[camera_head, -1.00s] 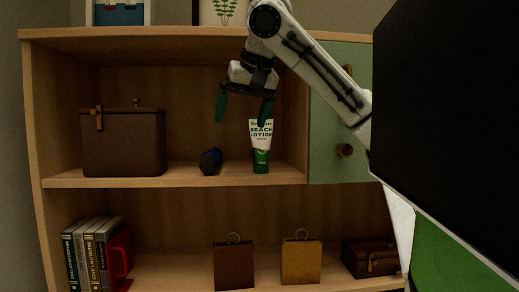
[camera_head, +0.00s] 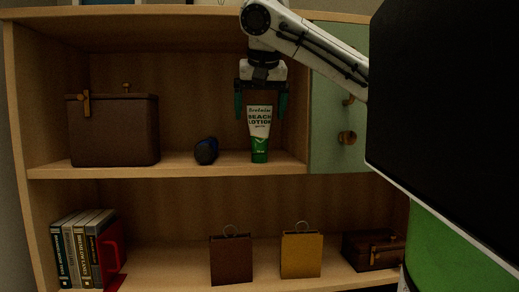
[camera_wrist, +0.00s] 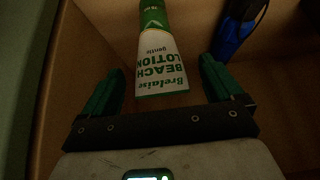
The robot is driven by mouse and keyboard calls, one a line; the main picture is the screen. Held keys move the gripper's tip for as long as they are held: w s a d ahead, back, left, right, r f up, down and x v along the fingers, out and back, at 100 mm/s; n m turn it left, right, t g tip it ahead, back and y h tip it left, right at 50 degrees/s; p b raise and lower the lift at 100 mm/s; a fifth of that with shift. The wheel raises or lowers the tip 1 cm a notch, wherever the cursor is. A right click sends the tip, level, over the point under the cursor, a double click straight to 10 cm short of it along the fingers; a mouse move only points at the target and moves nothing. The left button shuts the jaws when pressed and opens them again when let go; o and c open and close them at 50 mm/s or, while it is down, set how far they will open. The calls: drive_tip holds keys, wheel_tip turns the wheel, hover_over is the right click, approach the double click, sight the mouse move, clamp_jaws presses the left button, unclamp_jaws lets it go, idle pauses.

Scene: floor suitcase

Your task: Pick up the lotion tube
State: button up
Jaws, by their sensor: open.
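The lotion tube (camera_head: 260,126) is white with a green lower end and the words "Beach Lotion". It stands upright on the upper shelf, near the shelf's right side. My gripper (camera_head: 261,108) is open and points down just above and around the tube's top, with one green finger on each side. In the wrist view the tube (camera_wrist: 160,58) lies ahead, between the two green fingers (camera_wrist: 161,92) and apart from both. I cannot tell whether the tube's top is fully within finger depth.
A dark blue cylindrical object (camera_head: 206,151) lies left of the tube; it also shows in the wrist view (camera_wrist: 233,35). A brown case (camera_head: 114,131) stands farther left. A green cabinet door (camera_head: 338,120) with knobs is close on the right. Books (camera_head: 84,250) and bags (camera_head: 301,255) stand below.

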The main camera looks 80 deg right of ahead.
sight(260, 114)
drive_tip(key=x, duration=0.3)
drive_tip(key=shift+d+f+b, duration=0.1)
drive_tip(key=shift+f+b, duration=0.05)
drive_tip(key=shift+b, duration=0.2)
drive_tip(key=c, duration=1.4)
drive_tip(key=shift+o, duration=0.2)
